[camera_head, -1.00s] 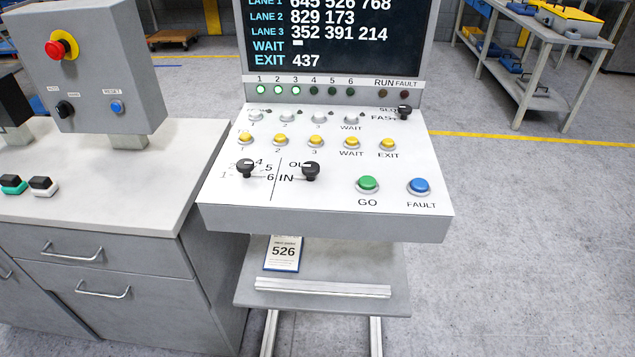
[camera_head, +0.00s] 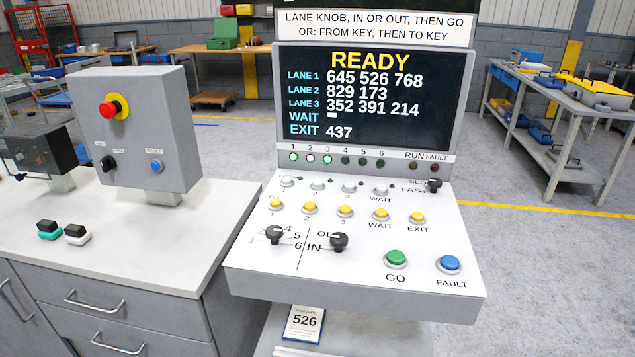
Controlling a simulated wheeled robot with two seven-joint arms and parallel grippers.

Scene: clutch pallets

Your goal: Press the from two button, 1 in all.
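The control console (camera_head: 355,285) stands in the middle, with a sloped white panel. Its upper row has white buttons marked 1, 2, 3 and WAIT; the small row label is hard to read. The white button 2 (camera_head: 317,184) is second from the left in that row. Below it is a row of yellow buttons, with yellow button 2 (camera_head: 309,207) second from the left. The screen (camera_head: 375,97) reads READY, lane 1 645 526 768, lane 2 829 173, lane 3 352 391 214, WAIT a dash, EXIT 437. Neither gripper is in view.
Lamps 1, 2 and 3 are lit green. A grey box with a red stop button (camera_head: 109,110) stands on the left cabinet. Floor is open to the right.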

